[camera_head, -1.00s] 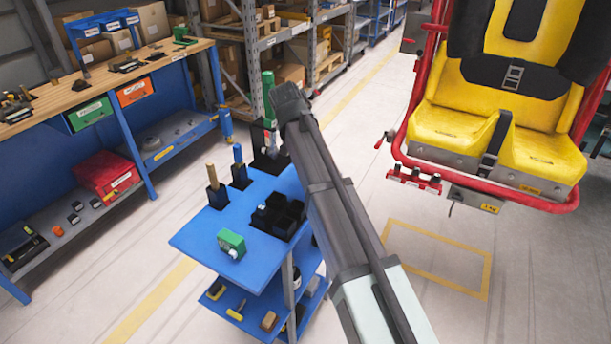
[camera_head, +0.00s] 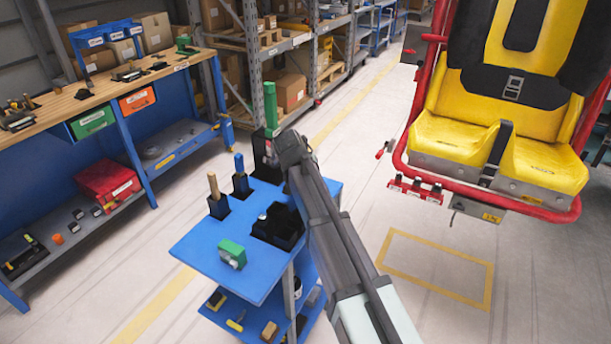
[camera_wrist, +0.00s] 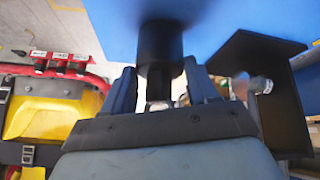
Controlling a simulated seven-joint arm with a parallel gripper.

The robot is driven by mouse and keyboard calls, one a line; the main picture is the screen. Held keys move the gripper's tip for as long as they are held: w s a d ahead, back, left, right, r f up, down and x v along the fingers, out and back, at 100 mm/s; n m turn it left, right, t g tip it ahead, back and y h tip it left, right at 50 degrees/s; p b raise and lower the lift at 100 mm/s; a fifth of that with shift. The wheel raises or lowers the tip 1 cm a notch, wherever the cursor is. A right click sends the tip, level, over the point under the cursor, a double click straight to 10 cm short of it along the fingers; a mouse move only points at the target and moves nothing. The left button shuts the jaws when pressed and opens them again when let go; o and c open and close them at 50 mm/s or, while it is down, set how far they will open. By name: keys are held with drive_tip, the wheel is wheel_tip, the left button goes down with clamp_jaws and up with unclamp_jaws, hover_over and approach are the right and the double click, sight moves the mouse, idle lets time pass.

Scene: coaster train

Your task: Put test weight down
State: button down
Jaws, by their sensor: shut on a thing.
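My gripper (camera_wrist: 160,88) is shut on a dark cylindrical piece with a metal stem, which I take to be the test weight (camera_wrist: 160,42). The fingers stand on both sides of the stem in the wrist view. The weight's far end is against or close to the blue cart top (camera_wrist: 225,25); I cannot tell whether they touch. In the head view my arm hides the gripper and the weight, over the back right part of the blue cart (camera_head: 195,247).
A black angled bracket (camera_wrist: 275,95) is close beside the fingers in the wrist view. The cart also carries a black tray (camera_head: 278,228), a green block (camera_head: 232,252) and upright tools in black holders. A yellow ride seat (camera_head: 455,135) hangs at the right.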

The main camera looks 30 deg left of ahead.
drive_tip(key=shift+f, duration=0.15)
drive_tip(key=shift+c, duration=1.5)
unclamp_jaws()
drive_tip(key=v, duration=1.2)
